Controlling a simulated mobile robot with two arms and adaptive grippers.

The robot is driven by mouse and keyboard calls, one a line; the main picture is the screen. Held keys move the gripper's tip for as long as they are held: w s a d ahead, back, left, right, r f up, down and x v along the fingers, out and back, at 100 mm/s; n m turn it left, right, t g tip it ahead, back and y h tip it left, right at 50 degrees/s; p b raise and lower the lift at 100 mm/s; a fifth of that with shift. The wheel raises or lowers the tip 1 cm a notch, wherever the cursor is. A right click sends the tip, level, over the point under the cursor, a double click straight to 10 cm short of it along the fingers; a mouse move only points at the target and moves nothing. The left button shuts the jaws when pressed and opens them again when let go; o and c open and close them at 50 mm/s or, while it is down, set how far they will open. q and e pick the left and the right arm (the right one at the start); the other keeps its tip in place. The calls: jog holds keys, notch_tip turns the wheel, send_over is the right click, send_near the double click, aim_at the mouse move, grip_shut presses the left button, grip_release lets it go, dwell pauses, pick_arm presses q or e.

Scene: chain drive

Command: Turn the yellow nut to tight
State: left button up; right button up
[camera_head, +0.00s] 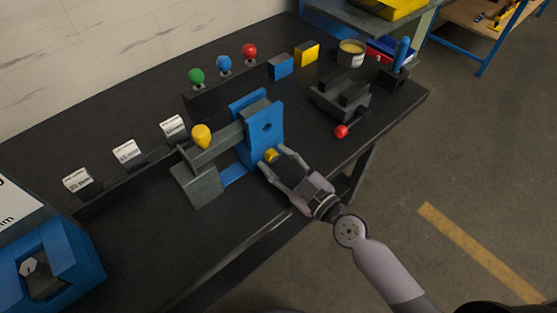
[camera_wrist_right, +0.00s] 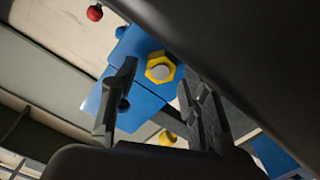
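The yellow nut (camera_head: 271,156) sits on the front face of the blue upright plate (camera_head: 264,127) of the fixture in the head view. In the right wrist view the nut (camera_wrist_right: 160,67) is a yellow hexagon with a pale round centre. My right gripper (camera_head: 278,162) is open, with its fingers pointing at the nut. In the right wrist view its two fingers (camera_wrist_right: 154,100) stand apart, and the nut shows beyond the gap between them. I cannot tell whether a finger touches it. My left gripper is not in view.
A lever with a yellow knob (camera_head: 201,136) stands left of the blue plate. A dark vise (camera_head: 341,97) with a red knob (camera_head: 341,131) is on the right. Green, blue and red knobs line the back. A blue box (camera_head: 50,262) is at the lower left.

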grip_shut()
dwell(0.5)
jog(key=m, duration=0.3)
jog(key=shift+w+d+r+m, duration=0.1)
jog(key=shift+m, duration=1.7)
jog(key=shift+o, duration=1)
grip_release()
